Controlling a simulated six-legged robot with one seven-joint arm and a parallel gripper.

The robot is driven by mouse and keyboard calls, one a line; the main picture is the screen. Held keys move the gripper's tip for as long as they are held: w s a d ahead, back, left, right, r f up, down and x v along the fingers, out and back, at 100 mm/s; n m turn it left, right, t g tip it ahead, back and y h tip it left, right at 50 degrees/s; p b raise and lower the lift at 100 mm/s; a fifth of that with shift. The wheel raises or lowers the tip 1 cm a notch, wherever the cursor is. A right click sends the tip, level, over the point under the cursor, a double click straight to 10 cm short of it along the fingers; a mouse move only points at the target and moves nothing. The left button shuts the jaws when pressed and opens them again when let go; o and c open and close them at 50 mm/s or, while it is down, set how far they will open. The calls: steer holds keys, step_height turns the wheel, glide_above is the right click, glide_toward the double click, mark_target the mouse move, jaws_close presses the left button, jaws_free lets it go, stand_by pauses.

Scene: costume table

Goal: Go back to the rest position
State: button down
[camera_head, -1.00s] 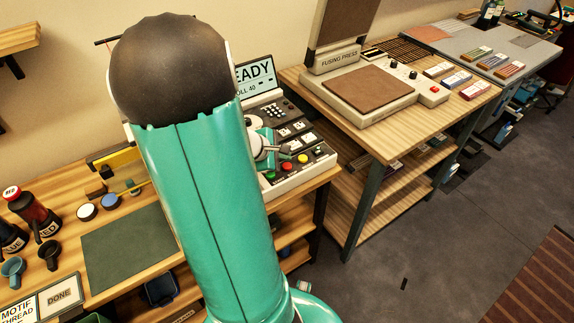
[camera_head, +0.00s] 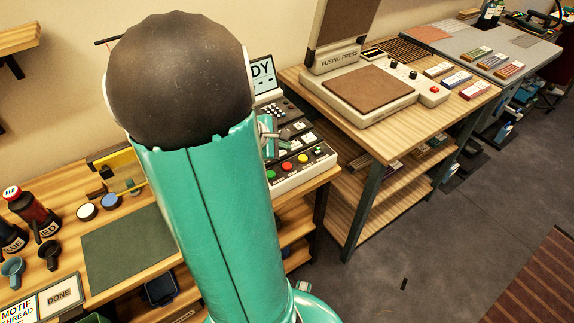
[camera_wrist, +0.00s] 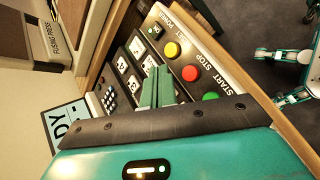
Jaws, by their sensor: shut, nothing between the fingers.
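My gripper (camera_wrist: 157,78) shows its two green fingers close together in the wrist view, shut and empty. It is over the control panel (camera_wrist: 135,70), near the yellow button (camera_wrist: 171,49) and red button (camera_wrist: 190,73). I cannot tell how high above the panel the fingertips are. In the head view my teal arm covers the middle of the table, and the gripper (camera_head: 270,138) shows only partly beside it, in front of the panel's keys.
A fusing press (camera_head: 370,88) stands with its lid raised on the wooden bench to the right. On the left table are a green mat (camera_head: 128,245), a red thread bottle (camera_head: 36,212), small cups and a DONE card (camera_head: 59,298).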

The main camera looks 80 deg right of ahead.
stand_by(0.4)
steer(key=w+a+r+m+t+y, duration=0.1)
steer(key=w+a+r+t, duration=0.25)
steer(key=w+a, duration=0.55)
steer(key=w+a+r+m+t+y, duration=0.1)
steer(key=w+a+r+t, duration=0.3)
steer(key=w+a, duration=0.55)
steer(key=a+r+t+y, duration=0.1)
steer(key=a+r+y, duration=0.1)
steer(key=a, duration=1.1)
steer(key=s+a+r+t+y, duration=0.1)
steer(key=a+r, duration=0.4)
steer(key=a, duration=0.9)
steer(key=shift+a+t+y, duration=0.15)
steer(key=shift+t+y, duration=0.6)
steer(key=shift+y, duration=0.45)
